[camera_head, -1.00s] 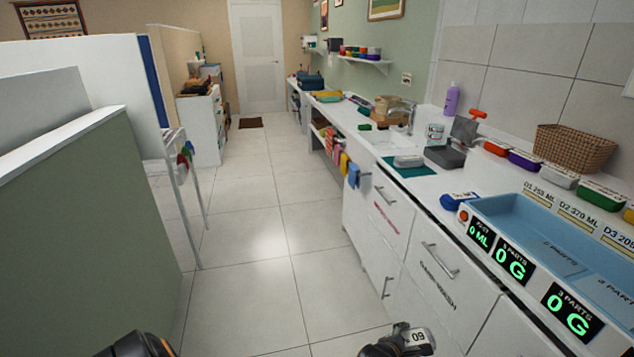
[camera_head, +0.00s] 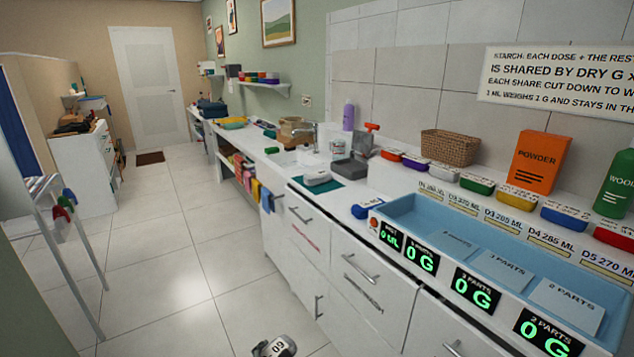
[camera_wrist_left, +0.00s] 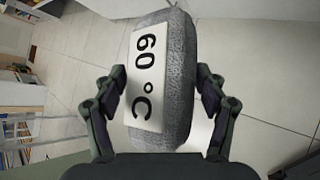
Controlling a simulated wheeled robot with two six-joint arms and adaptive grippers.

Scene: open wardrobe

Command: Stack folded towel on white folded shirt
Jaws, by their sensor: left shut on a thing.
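The folded towel (camera_wrist_left: 160,80) is a grey speckled roll-shaped bundle with a white label reading "60 °C" in the left wrist view. My left gripper (camera_wrist_left: 158,92) is shut on it, with one finger on each side, and holds it above the pale tiled floor. In the head view, only a small dark part with a white numbered tag (camera_head: 275,348) shows at the bottom edge; I cannot tell whether it is the towel's label. I cannot make out a white folded shirt in either view. My right gripper is not in view.
A long white counter (camera_head: 300,185) runs along the right wall. A blue tray (camera_head: 480,255) with digital readouts is nearest, with coloured tubs, a wicker basket (camera_head: 450,147) and an orange powder box (camera_head: 537,162) behind it. A grey rack (camera_head: 75,215) stands left. The tiled floor between is clear.

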